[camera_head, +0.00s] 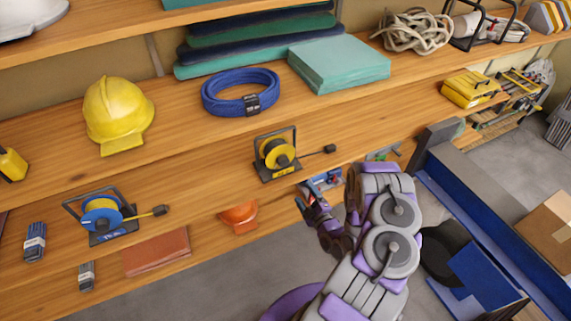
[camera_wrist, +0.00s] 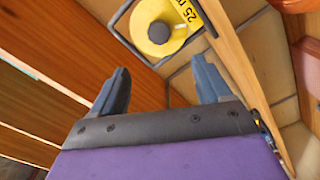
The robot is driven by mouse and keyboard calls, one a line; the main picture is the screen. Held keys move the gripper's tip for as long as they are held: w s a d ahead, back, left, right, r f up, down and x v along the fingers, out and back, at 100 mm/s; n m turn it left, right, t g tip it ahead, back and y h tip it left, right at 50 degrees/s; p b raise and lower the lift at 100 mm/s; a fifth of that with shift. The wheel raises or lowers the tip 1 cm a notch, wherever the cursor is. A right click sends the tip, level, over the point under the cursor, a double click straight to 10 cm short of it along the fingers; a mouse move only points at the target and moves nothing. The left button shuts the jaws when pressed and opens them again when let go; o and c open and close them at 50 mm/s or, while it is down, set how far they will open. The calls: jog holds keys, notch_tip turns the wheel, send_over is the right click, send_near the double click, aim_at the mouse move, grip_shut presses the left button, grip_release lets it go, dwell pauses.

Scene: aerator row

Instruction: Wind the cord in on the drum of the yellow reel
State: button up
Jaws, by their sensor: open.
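The yellow reel (camera_head: 277,153) stands on the middle shelf in the head view, in a dark frame with a yellow label. A short dark cord runs from it to a dark plug (camera_head: 330,149) lying to its right. In the wrist view the yellow reel (camera_wrist: 149,15) shows at the top, with a dark round knob (camera_wrist: 158,32) and a "25 m" label. My gripper (camera_wrist: 162,80) is open and empty, its two fingers pointing toward the reel and apart from it. In the head view my gripper (camera_head: 310,203) is below and right of the reel. The cord is not clear in the wrist view.
A yellow helmet (camera_head: 118,112), a coiled blue strap (camera_head: 240,92) and a teal block (camera_head: 338,63) lie on the shelf behind. An orange item (camera_head: 239,216) lies below the yellow reel.

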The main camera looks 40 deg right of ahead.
aim_at(285, 164)
jog(key=p+x, duration=0.1)
jog(key=x, duration=1.6)
jog(key=shift+w, duration=0.1)
jog(key=shift+f, duration=0.1)
jog(key=c, duration=1)
